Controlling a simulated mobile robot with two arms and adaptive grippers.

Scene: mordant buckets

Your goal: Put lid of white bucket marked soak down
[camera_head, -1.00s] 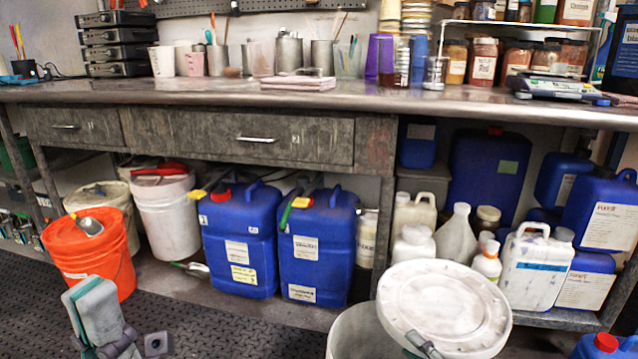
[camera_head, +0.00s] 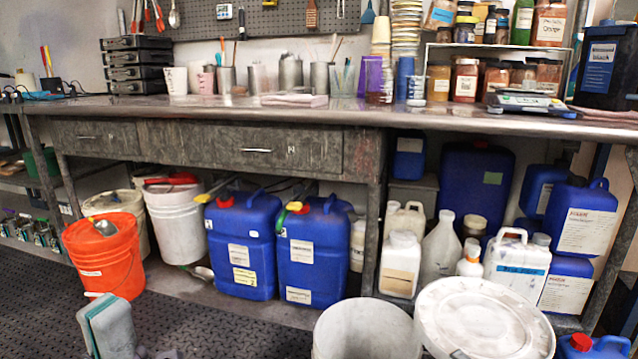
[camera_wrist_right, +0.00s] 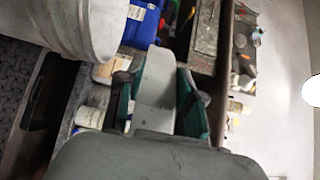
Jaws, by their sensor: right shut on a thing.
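The white bucket (camera_head: 366,335) stands uncovered at the bottom centre of the head view. Its wall also shows in the right wrist view (camera_wrist_right: 62,25). No soak marking is readable on it. The round, stained white lid (camera_head: 485,315) is just right of the bucket, its top face showing. My right gripper (camera_wrist_right: 157,88) is shut on the lid, which shows as a pale strip between the green fingers in the wrist view. In the head view this gripper is mostly hidden by the lid.
An orange bucket (camera_head: 104,258), another white bucket (camera_head: 176,222) and blue jerrycans (camera_head: 240,245) stand under the workbench (camera_head: 250,112). White bottles and jugs (camera_head: 516,268) stand behind the lid. A blue container (camera_head: 595,346) is at bottom right. Dark floor matting (camera_head: 215,325) is clear left of the bucket.

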